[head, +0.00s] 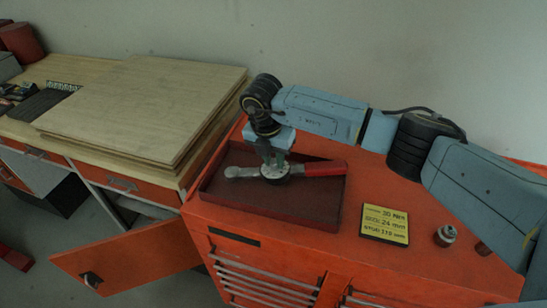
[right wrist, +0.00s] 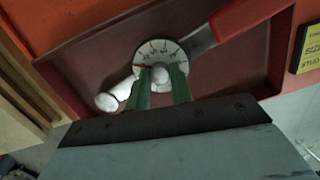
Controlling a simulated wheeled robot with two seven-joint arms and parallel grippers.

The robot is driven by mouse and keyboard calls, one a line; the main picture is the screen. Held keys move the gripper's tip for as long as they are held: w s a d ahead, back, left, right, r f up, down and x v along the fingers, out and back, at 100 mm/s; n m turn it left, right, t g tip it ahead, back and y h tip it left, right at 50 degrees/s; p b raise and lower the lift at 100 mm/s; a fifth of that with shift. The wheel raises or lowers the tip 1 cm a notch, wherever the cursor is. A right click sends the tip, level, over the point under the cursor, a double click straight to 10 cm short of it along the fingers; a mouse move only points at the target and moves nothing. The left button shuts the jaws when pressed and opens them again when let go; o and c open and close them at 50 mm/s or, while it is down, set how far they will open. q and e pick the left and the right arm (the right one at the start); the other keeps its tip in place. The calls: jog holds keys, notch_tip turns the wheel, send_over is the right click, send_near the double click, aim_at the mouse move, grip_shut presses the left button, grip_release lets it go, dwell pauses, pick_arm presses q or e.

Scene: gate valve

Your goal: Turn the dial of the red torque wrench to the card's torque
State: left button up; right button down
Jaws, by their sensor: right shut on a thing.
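The torque wrench with a red handle (head: 325,168) and a metal shaft lies in a dark red tray (head: 272,207) on the orange cabinet. Its round white dial (right wrist: 160,47) has black marks and a small red mark at its left; the figures are too small to read. My right gripper (head: 275,163) points down over the dial. In the right wrist view its green fingers (right wrist: 161,80) are shut on the pale knob at the dial's centre. The yellow card (head: 385,225) lies right of the tray; its second line seems to read 24 mm, the torque line is unclear. My left gripper is out of view.
A metal socket-like part (head: 445,235) stands right of the card, with another small part (head: 483,248) near my arm. Stacked wooden boards (head: 150,105) lie on the workbench at left. An orange cabinet door (head: 130,258) hangs open below.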

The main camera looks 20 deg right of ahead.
jog(key=c, duration=1.2)
grip_release()
jog(key=shift+c, duration=0.2)
notch_tip(320, 180, up, 13)
jog(key=a+b, duration=0.1)
jog(key=a, duration=0.1)
jog(key=shift+s+r+b, duration=0.2)
jog(key=shift+s+b, duration=0.15)
jog(key=shift+b, duration=0.05)
